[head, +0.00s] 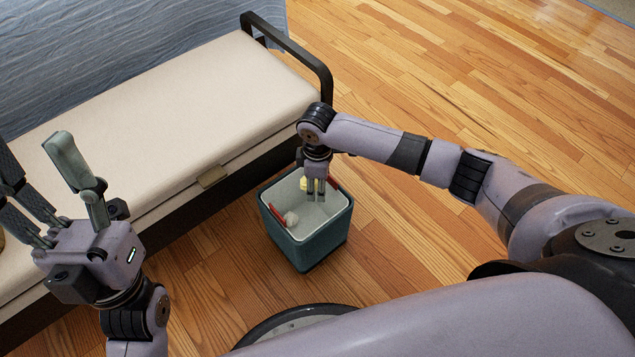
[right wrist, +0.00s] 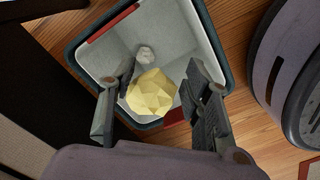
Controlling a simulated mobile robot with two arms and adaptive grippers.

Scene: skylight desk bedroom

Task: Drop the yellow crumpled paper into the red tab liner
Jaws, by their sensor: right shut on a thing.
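The yellow crumpled paper (right wrist: 152,92) sits between the fingers of my right gripper (right wrist: 158,80), which is shut on it. In the head view only a small bit of the paper (head: 302,184) shows beside my right gripper (head: 316,194). The gripper points down over the opening of a teal bin (head: 306,243) with a pale grey liner (head: 322,215). Red tabs show on the liner's rim, one at the left (head: 274,214) and one at the right. The right wrist view also shows a red tab (right wrist: 112,22). My left gripper (head: 35,150) is open and empty at the far left.
A white crumpled paper (head: 291,218) lies inside the liner. A cream-cushioned bench (head: 200,110) with a dark metal end rail (head: 300,58) stands beside the bin. The wooden floor (head: 440,95) behind and right of the bin is clear.

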